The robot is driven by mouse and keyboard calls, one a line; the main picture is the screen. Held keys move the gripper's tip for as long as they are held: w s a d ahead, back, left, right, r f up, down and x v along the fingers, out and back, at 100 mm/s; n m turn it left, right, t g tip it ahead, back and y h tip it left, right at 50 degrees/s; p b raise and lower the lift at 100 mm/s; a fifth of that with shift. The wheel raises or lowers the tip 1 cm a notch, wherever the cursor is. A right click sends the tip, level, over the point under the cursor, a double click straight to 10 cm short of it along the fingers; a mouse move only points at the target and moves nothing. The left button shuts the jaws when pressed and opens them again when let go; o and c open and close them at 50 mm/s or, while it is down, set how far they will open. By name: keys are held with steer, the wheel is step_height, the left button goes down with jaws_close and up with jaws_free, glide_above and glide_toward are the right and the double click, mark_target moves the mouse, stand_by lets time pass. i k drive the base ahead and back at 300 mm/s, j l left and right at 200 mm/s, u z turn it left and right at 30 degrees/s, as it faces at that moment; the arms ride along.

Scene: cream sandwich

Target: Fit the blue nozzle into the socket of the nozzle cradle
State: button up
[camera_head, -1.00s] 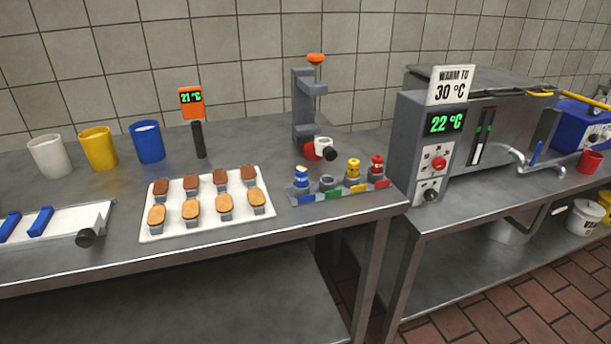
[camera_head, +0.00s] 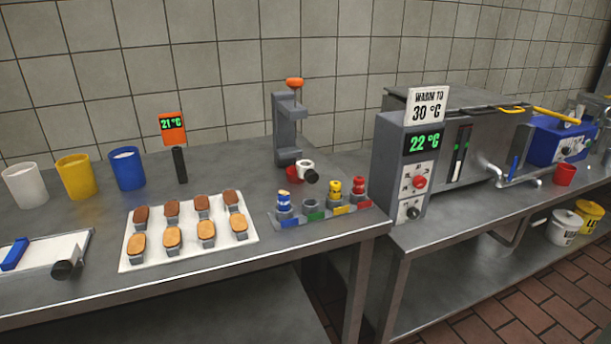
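The blue nozzle (camera_head: 284,203) stands upright at the left end of a small grey rack (camera_head: 326,218) on the table. The rack has blue, green, yellow and red labels along its front. A yellow nozzle (camera_head: 335,190) and a red nozzle (camera_head: 359,187) stand at its right; the green-labelled place (camera_head: 310,207) shows no coloured nozzle. A grey upright stand (camera_head: 287,130) with an orange knob is behind the rack. A white and red fitting (camera_head: 304,171) is at its foot; I cannot tell whether this is the nozzle cradle. My gripper is not in view.
A grey machine (camera_head: 405,165) reading 22 °C is at the right. Bare table lies between tray and cups.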

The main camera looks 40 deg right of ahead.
mark_target(306, 171)
steer(key=j, duration=0.3)
steer(key=j+z, duration=0.2)
steer(key=z, duration=0.25)
steer(key=i+j+z, duration=0.1)
steer(key=z, duration=0.3)
steer(key=i+z, duration=0.35)
steer(key=i+l+z, duration=0.1)
steer(key=z, duration=0.3)
